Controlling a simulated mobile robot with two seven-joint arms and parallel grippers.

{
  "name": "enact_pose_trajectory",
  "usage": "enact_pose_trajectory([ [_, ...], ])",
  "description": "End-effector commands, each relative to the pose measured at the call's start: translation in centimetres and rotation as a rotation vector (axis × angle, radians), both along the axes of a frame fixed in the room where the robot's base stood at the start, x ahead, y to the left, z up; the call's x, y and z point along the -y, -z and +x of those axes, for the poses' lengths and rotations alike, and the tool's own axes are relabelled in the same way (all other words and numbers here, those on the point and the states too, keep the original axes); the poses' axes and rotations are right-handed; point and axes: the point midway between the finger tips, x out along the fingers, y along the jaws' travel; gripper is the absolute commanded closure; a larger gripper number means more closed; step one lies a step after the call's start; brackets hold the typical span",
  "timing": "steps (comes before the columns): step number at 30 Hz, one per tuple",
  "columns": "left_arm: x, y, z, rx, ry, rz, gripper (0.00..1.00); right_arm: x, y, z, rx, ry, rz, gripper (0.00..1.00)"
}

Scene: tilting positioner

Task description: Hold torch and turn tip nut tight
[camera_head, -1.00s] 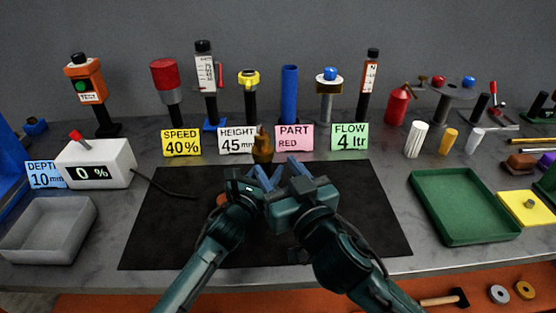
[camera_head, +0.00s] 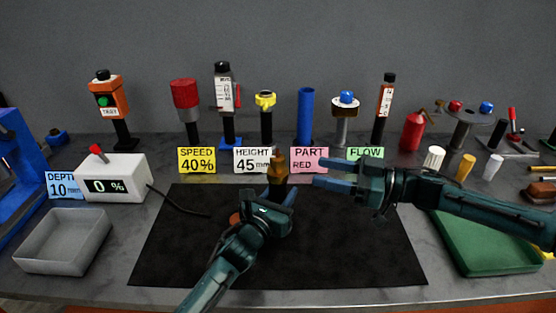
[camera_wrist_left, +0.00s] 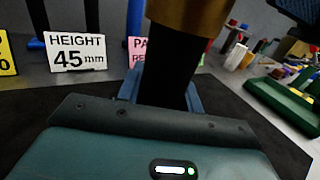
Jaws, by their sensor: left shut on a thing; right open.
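The torch's brass tip nut (camera_head: 278,163) stands upright above my left gripper (camera_head: 280,196), over the dark mat. In the left wrist view the brass nut (camera_wrist_left: 195,14) shows large at the top, with the black torch body (camera_wrist_left: 165,78) below it. My left gripper is shut on that black body, between its blue fingers. Its lower part is hidden by the gripper. My right gripper (camera_head: 322,173) is open and empty to the right of the nut. Its blue fingers point left towards the nut, with a gap between.
The black mat (camera_head: 350,255) is mostly clear. A grey tray (camera_head: 62,250) is at left, a green tray (camera_head: 470,250) at right. Label cards and upright tools stand behind the mat.

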Motion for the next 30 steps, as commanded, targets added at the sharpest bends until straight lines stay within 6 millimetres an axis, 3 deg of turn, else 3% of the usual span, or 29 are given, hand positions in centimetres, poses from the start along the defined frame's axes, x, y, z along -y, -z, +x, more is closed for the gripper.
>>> enact_pose_trajectory([
  [5, 0.0, 0.2, 0.0, -0.004, -0.001, 0.001, 1.00, 0.4, -0.2, 0.7, 0.025, -0.005, -0.021, 0.50],
  [21, 0.0, 0.2, 0.0, -0.003, -0.001, 0.001, 1.00, -8.9, -0.2, 3.4, 0.024, -0.005, -0.021, 0.50],
  [30, 0.0, 0.2, 0.0, -0.003, -0.001, 0.001, 1.00, -10.4, -0.2, 3.9, 0.024, -0.003, -0.021, 0.50],
])
